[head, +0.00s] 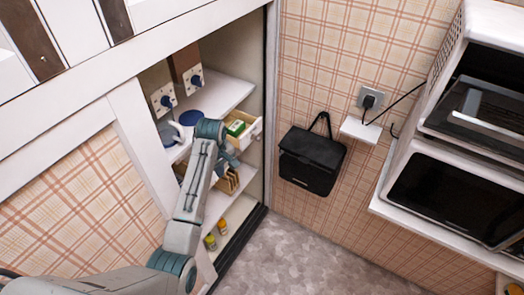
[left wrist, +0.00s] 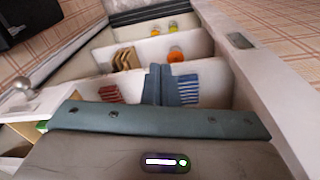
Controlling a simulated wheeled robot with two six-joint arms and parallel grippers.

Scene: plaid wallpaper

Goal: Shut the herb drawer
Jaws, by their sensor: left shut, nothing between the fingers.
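The herb drawer (head: 250,137) is a small white drawer pulled out from the alcove shelves in the head view, with a green item (head: 236,128) inside. In the left wrist view the drawer front (left wrist: 52,99) is at the left edge, with its round knob (left wrist: 22,84) sticking out. My left gripper (left wrist: 163,84) is shut and empty, to the right of the drawer front in the left wrist view and apart from it. In the head view my left wrist partly covers the drawer's near side. My right gripper is out of view.
The alcove's lower shelves (head: 222,191) hold a brown rack (head: 228,181) and small yellow-topped jars (head: 210,242). A blue plate (head: 191,117) and a kettle lie behind my arm. A black bag (head: 312,158) hangs on the wall at right. The floor (head: 300,265) is clear.

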